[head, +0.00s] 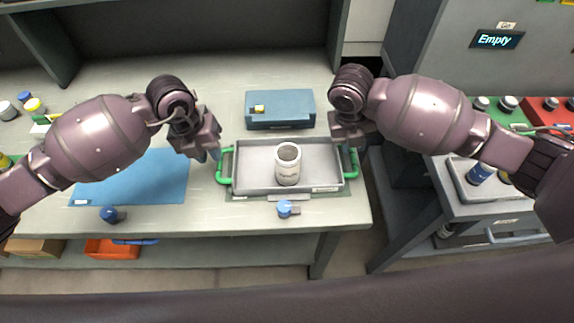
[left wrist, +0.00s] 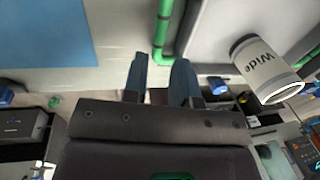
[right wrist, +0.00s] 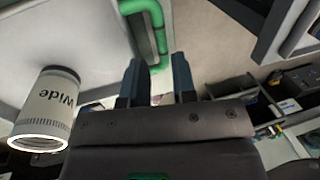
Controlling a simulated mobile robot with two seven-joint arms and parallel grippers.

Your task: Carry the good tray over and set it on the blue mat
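A grey tray (head: 262,186) with green handles at its left and right ends sits on a dark mat on the bench. A white jar (head: 288,172), marked "Wide" in the wrist views, stands in it. The blue mat (head: 150,180) lies flat to its left, with nothing on it. My left gripper (head: 210,156) is open above and beside the left handle (head: 225,164). That handle (left wrist: 163,28) lies past the fingertips in the left wrist view. My right gripper (head: 350,146) is open near the right handle (right wrist: 158,28); its fingertips are partly hidden in the head view.
A blue box (head: 280,111) stands behind the tray. At right, past a gap, a cart holds another grey tray (head: 462,190) with a blue jar (head: 481,172). A sign reads "Empty" (head: 496,40).

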